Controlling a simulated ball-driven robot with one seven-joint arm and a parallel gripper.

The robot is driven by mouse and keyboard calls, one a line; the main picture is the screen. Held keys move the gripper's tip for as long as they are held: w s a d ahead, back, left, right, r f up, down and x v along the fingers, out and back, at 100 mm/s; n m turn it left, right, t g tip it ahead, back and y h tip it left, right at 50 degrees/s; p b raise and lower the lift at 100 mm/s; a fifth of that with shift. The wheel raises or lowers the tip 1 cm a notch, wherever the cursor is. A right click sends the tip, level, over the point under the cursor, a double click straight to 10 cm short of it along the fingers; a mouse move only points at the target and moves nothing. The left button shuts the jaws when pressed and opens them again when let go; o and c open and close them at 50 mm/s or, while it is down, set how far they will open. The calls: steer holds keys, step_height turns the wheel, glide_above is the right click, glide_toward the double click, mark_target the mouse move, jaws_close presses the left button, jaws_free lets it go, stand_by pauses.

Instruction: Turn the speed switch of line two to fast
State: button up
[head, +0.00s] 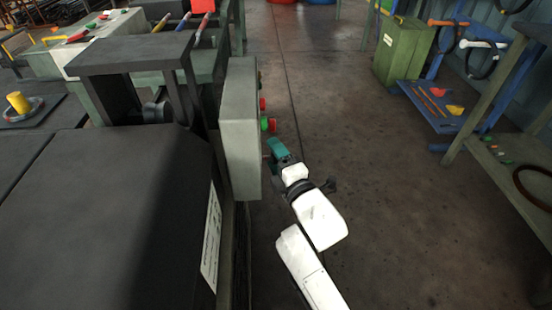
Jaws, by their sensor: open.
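A grey-green control box (240,130) stands upright at the centre, seen mostly from its side. Its control face is turned to the right and shows nearly edge-on. A red control (262,103) sticks out of that face, with a green control (265,124) and another red part (272,125) below it. I cannot tell which control is the speed switch of line two, and no labels on the face are readable. My gripper (273,152), with a teal body, is open beside the lower part of the face, just below the green control. I cannot tell whether it touches anything.
A dark machine housing (100,210) fills the left, with a white label plate (211,235) on its side. The floor (400,220) right of my arm is clear. A green cabinet (403,50) and a blue shelf (440,105) stand at the back right.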

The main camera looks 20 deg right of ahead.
steer(key=c, duration=1)
